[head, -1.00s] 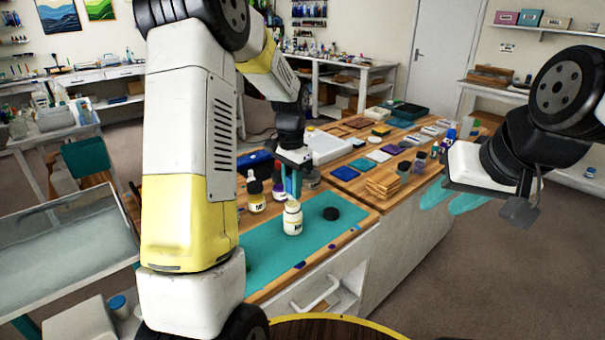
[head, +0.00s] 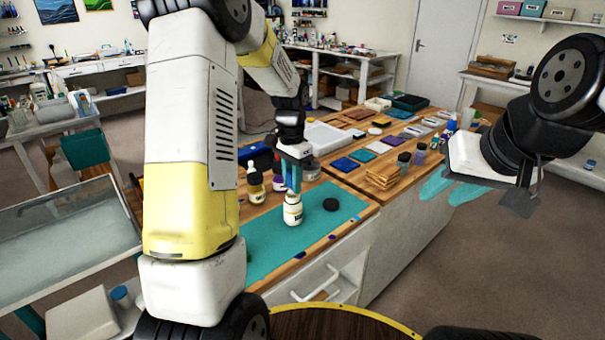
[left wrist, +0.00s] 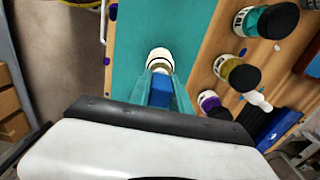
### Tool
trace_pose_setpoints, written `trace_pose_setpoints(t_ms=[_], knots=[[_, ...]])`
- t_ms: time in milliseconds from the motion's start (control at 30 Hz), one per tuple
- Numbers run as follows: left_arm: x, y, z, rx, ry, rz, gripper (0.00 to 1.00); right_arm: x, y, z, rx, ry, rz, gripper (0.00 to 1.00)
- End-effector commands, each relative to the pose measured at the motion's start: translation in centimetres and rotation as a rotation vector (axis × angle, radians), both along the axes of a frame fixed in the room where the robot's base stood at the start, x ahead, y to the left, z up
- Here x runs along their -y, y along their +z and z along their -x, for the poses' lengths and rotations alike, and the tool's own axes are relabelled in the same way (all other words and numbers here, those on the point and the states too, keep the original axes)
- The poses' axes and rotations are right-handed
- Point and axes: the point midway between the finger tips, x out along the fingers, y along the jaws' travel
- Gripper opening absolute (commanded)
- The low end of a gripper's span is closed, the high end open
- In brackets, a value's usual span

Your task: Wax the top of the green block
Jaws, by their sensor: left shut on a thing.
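My left gripper (head: 292,188) is shut on a small blue thing (left wrist: 160,92), which shows between its teal fingers in the left wrist view. I cannot tell whether the blue thing touches the bottle. A black round cap (head: 331,204) lies on the mat to the right of the bottle. My right gripper (head: 450,192) is open and empty, out over the floor at the right. I cannot pick out a green block with certainty.
Dropper bottles (head: 256,187) stand behind the mat. Several coloured tiles (head: 345,165), a stack of wooden pieces (head: 382,178) and dark-capped jars (head: 404,160) fill the bench to the right. A white tray (head: 328,137) lies behind. The mat's front part is clear.

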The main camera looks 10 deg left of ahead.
Motion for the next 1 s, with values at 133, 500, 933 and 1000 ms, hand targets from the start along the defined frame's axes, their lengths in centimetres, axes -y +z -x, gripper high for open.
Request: trace_pose_setpoints(t_ms=[133, 500, 933, 1000], knots=[[0.00, -0.17, 0.01, -0.001, 0.000, -0.001, 0.00, 0.00, 0.00, 0.00, 0.000, 0.000, 0.000, 0.36], [-0.02, -0.63, 0.02, -0.001, 0.000, -0.001, 0.00, 0.00, 0.00, 0.00, 0.000, 0.000, 0.000, 0.36], [-0.01, -0.94, 0.00, -0.001, 0.000, -0.001, 0.00, 0.00, 0.00, 0.00, 0.000, 0.000, 0.000, 0.36], [-0.01, -0.94, 0.00, -0.001, 0.000, -0.001, 0.00, 0.00, 0.00, 0.00, 0.000, 0.000, 0.000, 0.36]])
